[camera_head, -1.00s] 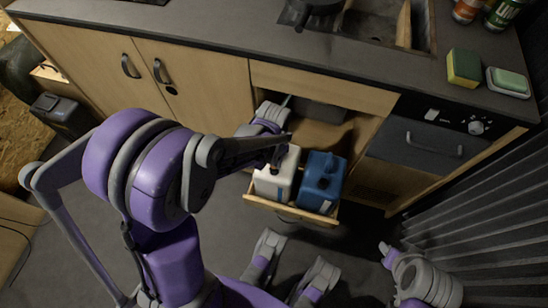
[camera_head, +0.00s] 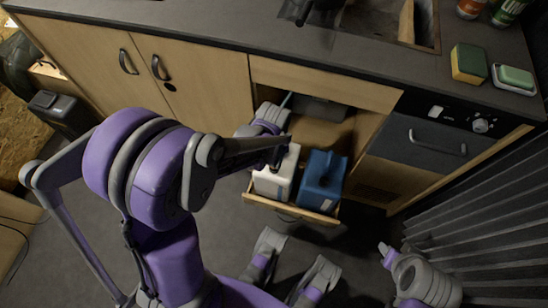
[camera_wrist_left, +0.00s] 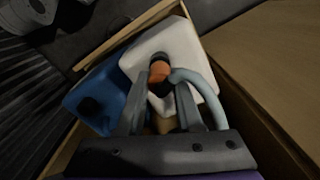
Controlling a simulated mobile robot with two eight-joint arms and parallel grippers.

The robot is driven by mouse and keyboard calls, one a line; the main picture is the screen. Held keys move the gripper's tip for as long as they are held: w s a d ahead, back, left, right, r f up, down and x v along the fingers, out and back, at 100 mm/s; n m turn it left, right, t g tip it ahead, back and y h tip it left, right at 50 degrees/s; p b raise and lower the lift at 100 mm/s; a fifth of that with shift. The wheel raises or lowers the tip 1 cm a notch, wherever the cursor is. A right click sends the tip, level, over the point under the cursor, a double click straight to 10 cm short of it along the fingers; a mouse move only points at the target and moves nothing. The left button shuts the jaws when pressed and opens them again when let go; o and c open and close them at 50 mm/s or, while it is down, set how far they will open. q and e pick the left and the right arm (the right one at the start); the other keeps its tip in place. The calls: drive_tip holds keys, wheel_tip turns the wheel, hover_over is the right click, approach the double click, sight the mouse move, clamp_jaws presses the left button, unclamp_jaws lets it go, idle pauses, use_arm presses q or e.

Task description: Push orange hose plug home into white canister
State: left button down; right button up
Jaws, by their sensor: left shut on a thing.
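The white canister (camera_head: 272,184) stands upright in the pulled-out drawer, and it also shows in the left wrist view (camera_wrist_left: 188,42). The orange hose plug (camera_wrist_left: 159,74) is over the canister's top, between the fingertips of my left gripper (camera_wrist_left: 160,78), which is shut on it. A dark ring shows at the plug's far end; I cannot tell how deep the plug sits. A pale blue-grey hose (camera_wrist_left: 211,92) curves away from the plug to the right. In the head view my left arm hides the plug.
A blue canister (camera_head: 321,181) stands right beside the white one in the drawer (camera_head: 292,212). The cabinet opening lies behind, under the dark counter (camera_head: 215,42). A sponge (camera_head: 468,64) and a soap dish (camera_head: 514,79) sit on the counter at right.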

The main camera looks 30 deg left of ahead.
use_arm(q)
drive_tip(key=shift+f+b, duration=0.45)
drive_tip(key=shift+f, duration=0.25)
drive_tip(key=c, duration=0.5)
unclamp_jaws()
drive_tip(key=shift+r, duration=0.1)
wheel_tip(320, 180, up, 11)
drive_tip(key=p, duration=0.3)
